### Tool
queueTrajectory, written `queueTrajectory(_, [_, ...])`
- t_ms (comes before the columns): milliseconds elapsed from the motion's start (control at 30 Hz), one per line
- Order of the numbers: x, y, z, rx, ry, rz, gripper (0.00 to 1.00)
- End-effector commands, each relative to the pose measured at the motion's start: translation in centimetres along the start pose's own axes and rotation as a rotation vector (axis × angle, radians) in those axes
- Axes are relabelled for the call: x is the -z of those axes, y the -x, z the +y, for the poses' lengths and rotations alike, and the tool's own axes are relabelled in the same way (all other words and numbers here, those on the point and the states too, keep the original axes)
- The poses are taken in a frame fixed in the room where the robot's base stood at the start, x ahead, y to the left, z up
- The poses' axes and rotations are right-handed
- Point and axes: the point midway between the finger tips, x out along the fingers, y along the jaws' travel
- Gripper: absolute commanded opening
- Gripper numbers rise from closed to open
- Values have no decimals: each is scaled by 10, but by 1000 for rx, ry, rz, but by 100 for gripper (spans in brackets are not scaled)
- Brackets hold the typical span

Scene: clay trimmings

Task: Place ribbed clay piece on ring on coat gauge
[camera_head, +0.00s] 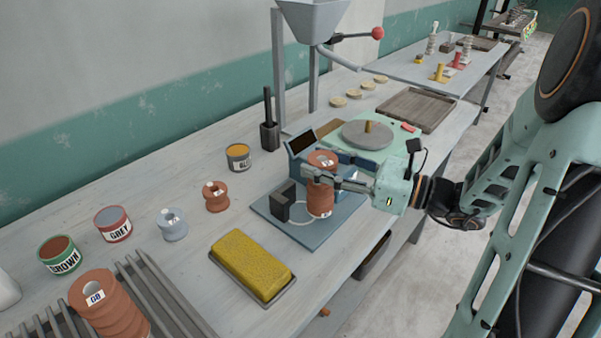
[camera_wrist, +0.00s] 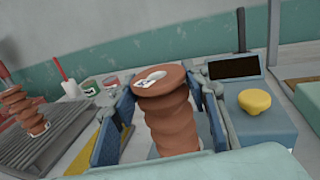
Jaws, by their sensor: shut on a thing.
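The ribbed clay piece (camera_head: 320,197) is reddish-brown, upright, with a pale mark on its top. My gripper (camera_head: 318,176) is shut on it, and the wrist view shows a blue finger pad on each side of the ribbed clay piece (camera_wrist: 172,125). The coat gauge (camera_head: 336,229) is a blue-grey plate with a dark block and a screen unit. A pale ring (camera_head: 297,213) on the plate shows partly, left of the piece's lower end. The piece hides the rest of the ring. I cannot tell whether its base touches the plate.
A yellow sponge (camera_head: 252,264) in a tray lies in front of the gauge. A small brown spool (camera_head: 215,198), a grey spool (camera_head: 171,226) and paint tins stand left. Another ribbed piece (camera_head: 108,305) is on a slatted rack (camera_head: 160,290). A grey turntable disc (camera_head: 368,135) is behind.

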Motion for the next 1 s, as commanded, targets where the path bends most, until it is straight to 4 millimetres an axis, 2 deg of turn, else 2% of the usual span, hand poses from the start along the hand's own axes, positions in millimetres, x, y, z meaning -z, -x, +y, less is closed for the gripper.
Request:
queueTrajectory(267, [8, -18, 0, -2, 0, -3, 0])
queueTrajectory(500, [29, -46, 0, -2, -1, -3, 0])
queueTrajectory(900, [34, -47, 0, 0, 1, -3, 0])
queueTrajectory(933, [35, -47, 0, 0, 0, 0, 43])
queueTrajectory(1000, [35, -47, 0, 0, 0, 0, 50])
